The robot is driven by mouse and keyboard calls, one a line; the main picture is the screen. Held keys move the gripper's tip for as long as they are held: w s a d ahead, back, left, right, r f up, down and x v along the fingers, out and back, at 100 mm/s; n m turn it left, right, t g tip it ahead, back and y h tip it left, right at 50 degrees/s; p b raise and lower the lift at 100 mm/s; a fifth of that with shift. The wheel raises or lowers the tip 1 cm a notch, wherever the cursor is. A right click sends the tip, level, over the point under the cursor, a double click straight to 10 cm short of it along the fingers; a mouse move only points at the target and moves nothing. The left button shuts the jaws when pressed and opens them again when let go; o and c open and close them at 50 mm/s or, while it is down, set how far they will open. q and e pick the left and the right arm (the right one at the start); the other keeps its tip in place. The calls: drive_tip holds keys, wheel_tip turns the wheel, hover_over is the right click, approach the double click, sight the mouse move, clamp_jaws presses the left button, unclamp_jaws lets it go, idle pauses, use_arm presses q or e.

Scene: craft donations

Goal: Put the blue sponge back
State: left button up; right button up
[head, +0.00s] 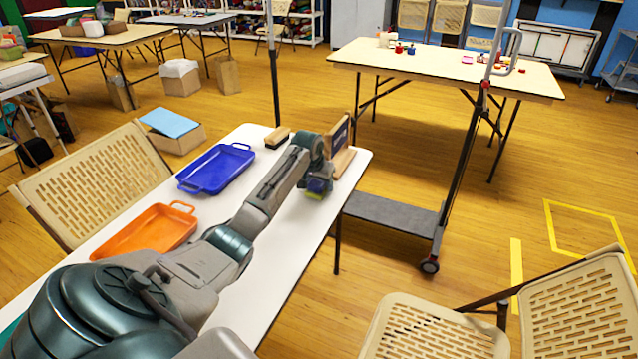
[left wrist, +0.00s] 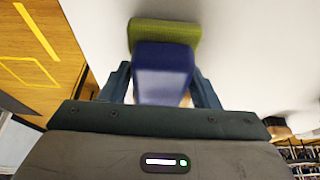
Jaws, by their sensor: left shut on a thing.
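The blue sponge (left wrist: 163,72) is between the two fingers of my left gripper (left wrist: 160,88) in the left wrist view. My left gripper (head: 319,178) is shut on it over the far right end of the white table (head: 292,222). In the head view a bit of blue sponge (head: 317,186) shows below the gripper. A yellow-green piece (left wrist: 165,33) lies just beyond the blue in the left wrist view. I cannot tell whether it is part of the same sponge or separate. My right gripper is not in view.
A blue tray (head: 190,185) and an orange tray (head: 130,247) sit empty on the table's left side. A wooden-backed brush (head: 277,137) lies at the far edge. A wooden stand (head: 341,133) is close beside my gripper. A folding chair (head: 95,180) stands left.

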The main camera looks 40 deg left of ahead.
use_arm(q)
drive_tip(key=shift+f, duration=0.25)
drive_tip(key=o, duration=1)
drive_tip(key=shift+f, duration=0.1)
drive_tip(key=shift+s+r, duration=0.1)
drive_tip(key=shift+r, duration=0.35)
drive_tip(key=v, duration=1.1)
drive_tip(key=shift+s+r, duration=0.1)
drive_tip(key=shift+r, duration=0.05)
